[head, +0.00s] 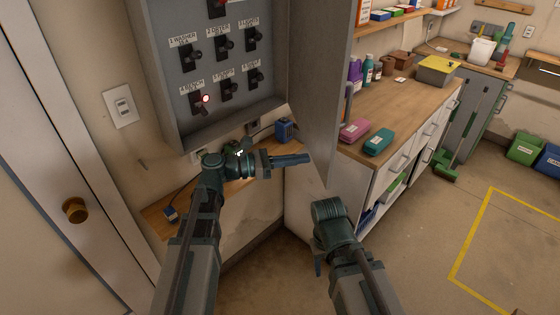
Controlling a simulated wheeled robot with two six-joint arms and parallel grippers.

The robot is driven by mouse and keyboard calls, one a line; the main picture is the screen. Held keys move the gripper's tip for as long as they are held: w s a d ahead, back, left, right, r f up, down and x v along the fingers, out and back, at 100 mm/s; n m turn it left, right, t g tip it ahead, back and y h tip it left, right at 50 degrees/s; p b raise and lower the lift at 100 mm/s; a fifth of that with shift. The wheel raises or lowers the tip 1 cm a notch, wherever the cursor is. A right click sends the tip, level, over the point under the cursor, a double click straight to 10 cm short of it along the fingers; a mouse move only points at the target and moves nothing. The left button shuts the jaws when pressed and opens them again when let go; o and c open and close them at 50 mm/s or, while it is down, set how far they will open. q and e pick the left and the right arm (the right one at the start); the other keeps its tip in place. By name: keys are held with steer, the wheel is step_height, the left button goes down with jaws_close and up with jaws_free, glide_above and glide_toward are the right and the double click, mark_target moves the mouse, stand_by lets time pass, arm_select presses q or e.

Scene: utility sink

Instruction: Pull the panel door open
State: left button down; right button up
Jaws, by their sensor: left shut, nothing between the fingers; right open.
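The grey panel door (322,85) stands swung out from the right side of the wall panel box (150,75), with the switches exposed. My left gripper (303,159) is shut and empty. It points right, and its fingers overlap the inner face of the door near its lower edge; I cannot tell whether they touch it. My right gripper (318,265) is lower, below the door and apart from it in the picture. It is open, mostly hidden by its own wrist, with nothing seen in it. The door's outer face and any handle are hidden.
A wooden counter (425,85) with bottles, boxes and drawers lies right of the door. A low wooden shelf (160,217) with a blue box (285,130) runs below the panel. A door with a brass knob (75,210) is at left.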

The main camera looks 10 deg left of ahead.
mark_target(323, 156)
arm_select(q)
steer(key=shift+x, duration=1.8)
